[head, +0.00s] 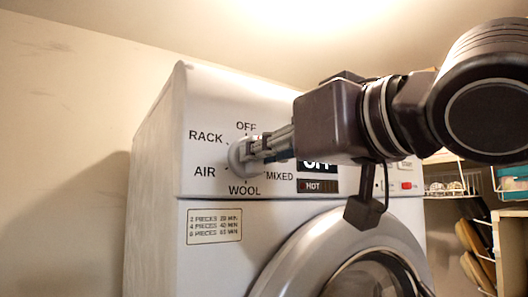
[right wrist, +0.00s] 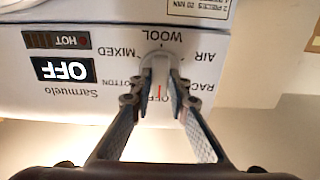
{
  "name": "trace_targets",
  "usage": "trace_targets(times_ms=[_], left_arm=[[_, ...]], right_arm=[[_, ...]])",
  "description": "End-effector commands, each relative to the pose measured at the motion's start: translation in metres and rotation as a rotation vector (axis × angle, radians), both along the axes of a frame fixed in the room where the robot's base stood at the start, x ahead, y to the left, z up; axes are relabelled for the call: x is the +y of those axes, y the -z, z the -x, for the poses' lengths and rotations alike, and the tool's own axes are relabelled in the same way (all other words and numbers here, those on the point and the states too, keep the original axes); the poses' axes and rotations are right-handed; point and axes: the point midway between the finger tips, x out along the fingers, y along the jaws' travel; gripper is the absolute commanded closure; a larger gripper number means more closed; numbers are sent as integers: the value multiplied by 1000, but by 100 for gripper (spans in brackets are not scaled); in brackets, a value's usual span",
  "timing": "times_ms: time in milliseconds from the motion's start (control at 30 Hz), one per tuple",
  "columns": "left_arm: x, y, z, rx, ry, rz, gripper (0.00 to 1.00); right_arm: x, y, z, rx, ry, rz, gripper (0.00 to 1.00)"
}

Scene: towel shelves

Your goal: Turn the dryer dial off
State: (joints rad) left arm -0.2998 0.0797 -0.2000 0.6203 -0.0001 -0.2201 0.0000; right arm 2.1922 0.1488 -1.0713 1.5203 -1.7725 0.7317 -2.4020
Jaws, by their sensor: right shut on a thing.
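The dryer dial (head: 238,157) is a round light grey knob on the dryer's white front panel, ringed by labels such as OFF, RACK, AIR, WOOL and MIXED. My right gripper (head: 262,148) reaches in from the right and is shut on the dial. In the right wrist view, where the panel appears upside down, the two fingers stand on either side of the dial (right wrist: 158,68). A red mark on the dial points down in that picture, toward the OFF label, which the fingers partly hide. The display (right wrist: 63,69) reads OFF. My left gripper is not in view.
The dryer (head: 160,170) has a round door (head: 290,262) below the panel and a small printed label (head: 214,226). A wire shelf (head: 452,187) with items stands at the right. A bare wall is at the left.

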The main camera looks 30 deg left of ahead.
Motion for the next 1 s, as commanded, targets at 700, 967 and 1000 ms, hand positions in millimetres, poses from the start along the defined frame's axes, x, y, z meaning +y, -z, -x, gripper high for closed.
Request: trace_targets(times_ms=[700,967,1000], left_arm=[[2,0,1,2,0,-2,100],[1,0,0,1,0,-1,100],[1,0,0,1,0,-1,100]], right_arm=[[-24,0,9,1,1,0,67],[-76,1,30,1,1,1,67],[-83,1,33,1,2,1,67]])
